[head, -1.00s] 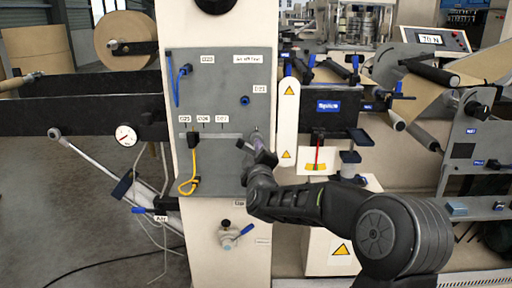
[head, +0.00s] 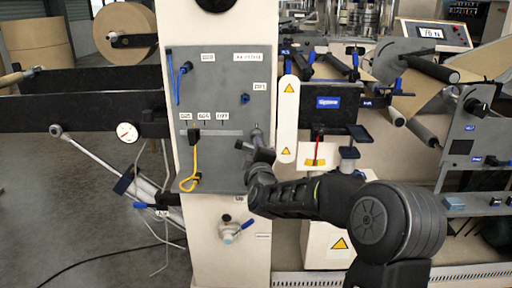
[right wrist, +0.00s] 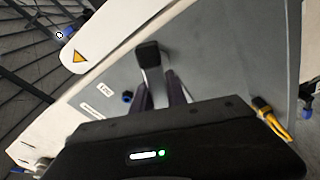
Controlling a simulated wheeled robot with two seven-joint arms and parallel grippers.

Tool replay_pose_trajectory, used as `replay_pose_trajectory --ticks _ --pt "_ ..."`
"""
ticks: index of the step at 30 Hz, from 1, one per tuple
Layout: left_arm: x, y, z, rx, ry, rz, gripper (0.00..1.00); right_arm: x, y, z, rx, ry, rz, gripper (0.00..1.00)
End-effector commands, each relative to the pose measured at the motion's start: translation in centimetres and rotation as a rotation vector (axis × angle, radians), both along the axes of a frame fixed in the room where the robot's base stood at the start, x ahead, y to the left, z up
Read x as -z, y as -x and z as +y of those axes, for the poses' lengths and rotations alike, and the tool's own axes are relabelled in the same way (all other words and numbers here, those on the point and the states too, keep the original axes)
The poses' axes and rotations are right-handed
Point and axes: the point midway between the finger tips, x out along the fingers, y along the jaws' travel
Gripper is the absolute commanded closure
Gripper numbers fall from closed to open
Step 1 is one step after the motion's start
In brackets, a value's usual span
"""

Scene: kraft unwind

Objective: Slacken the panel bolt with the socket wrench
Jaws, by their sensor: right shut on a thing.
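The grey panel (head: 222,105) stands upright on the cream machine column. My right gripper (head: 258,150) is at the panel's lower right edge. It is shut on the socket wrench; a grey bar with a black end (right wrist: 149,58) shows between its fingers in the right wrist view. In the head view only a short grey piece of the wrench (head: 257,134) shows above the gripper. Whether it touches the panel I cannot tell. A blue bolt-like knob (head: 245,99) sits above the gripper, apart from it. Any bolt behind the gripper is hidden. My left gripper is not in view.
A black holder with a yellow loop (head: 193,150) hangs on the panel left of the gripper. A cream guard with warning triangles (head: 288,120) stands close on the right. A valve with a blue lever (head: 230,232) is below. Rollers (head: 425,130) are farther right.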

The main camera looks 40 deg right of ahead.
Motion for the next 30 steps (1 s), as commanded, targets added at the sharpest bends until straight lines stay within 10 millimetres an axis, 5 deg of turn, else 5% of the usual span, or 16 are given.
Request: replay_pose_trajectory --ticks 12,30 --pt "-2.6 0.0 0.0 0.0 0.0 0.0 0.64 -0.5 0.0 0.0 0.0 0.135 0.1 1.0" --pt "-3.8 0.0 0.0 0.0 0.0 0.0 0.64 -0.5 0.1 0.0 0.001 0.21 0.156 1.0"
